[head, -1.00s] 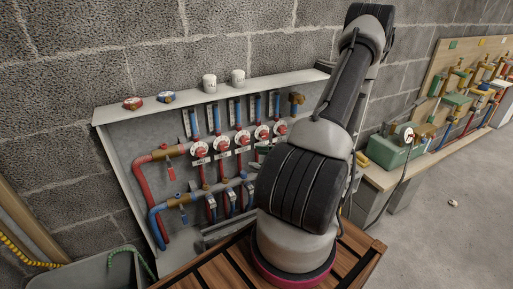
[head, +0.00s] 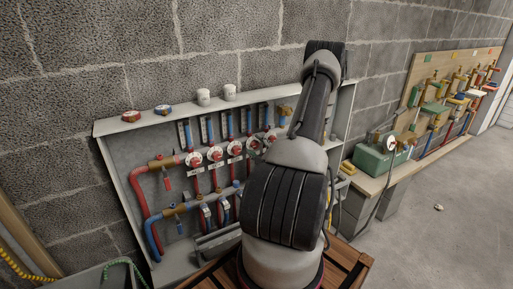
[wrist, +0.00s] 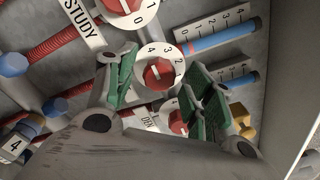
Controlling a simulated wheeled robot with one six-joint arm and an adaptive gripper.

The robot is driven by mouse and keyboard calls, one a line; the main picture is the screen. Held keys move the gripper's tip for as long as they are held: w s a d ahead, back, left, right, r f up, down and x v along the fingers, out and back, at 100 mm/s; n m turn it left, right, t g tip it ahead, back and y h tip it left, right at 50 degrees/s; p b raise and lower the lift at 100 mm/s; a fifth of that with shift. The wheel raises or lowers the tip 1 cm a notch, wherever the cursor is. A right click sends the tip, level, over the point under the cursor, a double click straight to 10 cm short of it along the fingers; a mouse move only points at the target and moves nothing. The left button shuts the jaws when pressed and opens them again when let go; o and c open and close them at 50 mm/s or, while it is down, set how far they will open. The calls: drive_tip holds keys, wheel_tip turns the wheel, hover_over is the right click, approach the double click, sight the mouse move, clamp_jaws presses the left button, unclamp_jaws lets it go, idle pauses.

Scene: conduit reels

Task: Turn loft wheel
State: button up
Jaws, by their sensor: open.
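A row of red wheels with white numbered dials (head: 215,154) runs across the grey manifold cabinet in the head view. In the wrist view, one red wheel (wrist: 158,73) on its dial lies between the green pads of my open gripper (wrist: 164,85). Its name label is hidden, so I cannot tell whether it is the loft wheel. A wheel with a STUDY label (wrist: 82,22) is above it, and another red wheel (wrist: 178,122) beside a DEN label (wrist: 150,122) is below it. I cannot tell whether the pads touch the wheel. In the head view my arm mostly hides the gripper.
Blue-filled flow gauges (wrist: 215,38) stand beside the dials. Red and blue pipes (head: 147,200) fill the cabinet's left side. White cans (head: 203,97) and two gauges or caps (head: 131,116) sit on its top ledge. A green box (head: 375,162) stands on the bench at right.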

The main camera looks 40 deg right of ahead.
drive_tip(key=shift+w+d, duration=0.1)
drive_tip(key=shift+w, duration=0.35)
drive_tip(key=c, duration=1)
